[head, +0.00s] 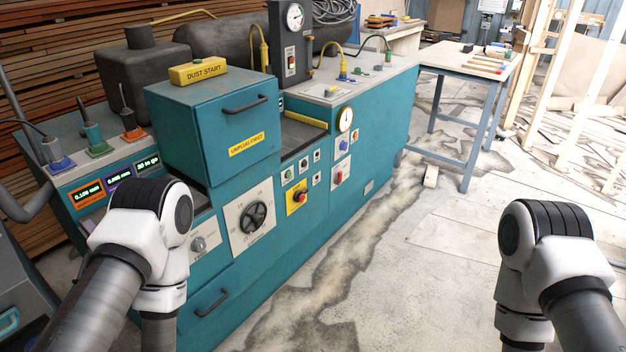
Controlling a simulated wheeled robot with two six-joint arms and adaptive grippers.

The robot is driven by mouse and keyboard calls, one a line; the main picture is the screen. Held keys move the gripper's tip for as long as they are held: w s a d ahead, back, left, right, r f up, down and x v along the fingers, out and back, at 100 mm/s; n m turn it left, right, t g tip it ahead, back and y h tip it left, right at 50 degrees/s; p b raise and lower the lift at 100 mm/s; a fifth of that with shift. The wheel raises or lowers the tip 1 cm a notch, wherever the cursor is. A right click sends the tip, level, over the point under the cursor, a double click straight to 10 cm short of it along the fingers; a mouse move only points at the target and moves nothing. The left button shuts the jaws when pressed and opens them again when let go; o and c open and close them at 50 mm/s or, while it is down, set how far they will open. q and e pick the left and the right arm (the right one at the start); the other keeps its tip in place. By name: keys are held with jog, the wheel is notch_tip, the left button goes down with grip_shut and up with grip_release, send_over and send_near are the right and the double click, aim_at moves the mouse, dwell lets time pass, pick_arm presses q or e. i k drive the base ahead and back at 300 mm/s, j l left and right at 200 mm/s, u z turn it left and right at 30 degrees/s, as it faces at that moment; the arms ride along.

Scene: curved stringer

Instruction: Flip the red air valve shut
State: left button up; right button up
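A small red control (339,178) sits on a white plate on the front of the teal machine (375,120), below a round gauge (345,119). A second red control (291,62) is on the dark upright panel under another gauge (294,17). Both are too small to tell their position, and I cannot tell which one is the air valve. My two arms show at the lower left and lower right, apart from both red controls. Neither gripper is in view.
A yellow "DUST START" box (198,71) lies on top. A workbench (468,62) stands behind right. The floor in front is mostly clear.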

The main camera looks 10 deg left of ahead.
aim_at(338, 182)
jog(key=i+l, duration=0.25)
jog(key=i, duration=0.25)
jog(key=i+l+z, duration=0.15)
jog(key=i, duration=0.3)
jog(key=i+l, duration=0.3)
jog(key=i, duration=0.2)
jog(key=i+l+z, duration=0.1)
jog(key=i, duration=0.4)
jog(key=i+l, duration=0.25)
jog(key=i, duration=0.25)
jog(key=z, duration=0.05)
